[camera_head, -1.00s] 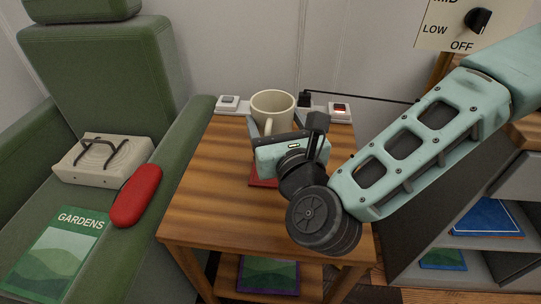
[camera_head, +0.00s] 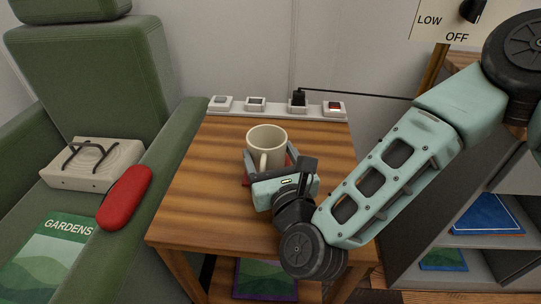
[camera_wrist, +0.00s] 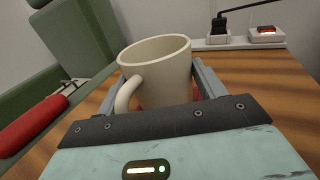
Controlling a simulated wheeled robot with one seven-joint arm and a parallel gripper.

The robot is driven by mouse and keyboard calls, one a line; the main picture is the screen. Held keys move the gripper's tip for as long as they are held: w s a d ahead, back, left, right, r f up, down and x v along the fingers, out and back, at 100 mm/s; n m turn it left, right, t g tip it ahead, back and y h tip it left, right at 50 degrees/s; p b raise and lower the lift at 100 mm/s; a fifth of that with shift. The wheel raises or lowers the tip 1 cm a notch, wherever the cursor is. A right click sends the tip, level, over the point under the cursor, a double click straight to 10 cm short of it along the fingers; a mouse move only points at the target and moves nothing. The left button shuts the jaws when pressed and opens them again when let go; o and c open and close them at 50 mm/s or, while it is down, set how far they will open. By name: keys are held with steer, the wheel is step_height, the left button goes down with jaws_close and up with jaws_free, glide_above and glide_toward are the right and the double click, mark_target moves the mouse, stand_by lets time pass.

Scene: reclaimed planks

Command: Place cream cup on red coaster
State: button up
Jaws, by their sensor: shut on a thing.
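The cream cup (camera_head: 266,143) is upright, with its handle towards my gripper's body. It fills much of the wrist view (camera_wrist: 160,68). My gripper (camera_head: 270,158) is shut on the cup, one grey finger on each side of it. A bit of red also shows beside the cup in the wrist view. The cup is over the coaster or very close above it. Its base is hidden, so I cannot tell whether they touch.
The wooden side table (camera_head: 195,210) is bare to the left and front. A power strip (camera_head: 278,109) with a black plug runs along its back edge.

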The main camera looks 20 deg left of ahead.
steer(key=o, duration=1.1)
steer(key=shift+o, duration=0.2)
steer(key=v, duration=0.9)
steer(key=b, duration=0.1)
steer(key=s+b, duration=0.1)
steer(key=b, duration=0.1)
steer(key=shift+s+d+f, duration=0.15)
steer(key=shift+d, duration=0.15)
steer(key=shift+s+d+r+b, duration=0.25)
steer(key=shift+s+d+b, duration=0.3)
steer(key=shift+b, duration=0.4)
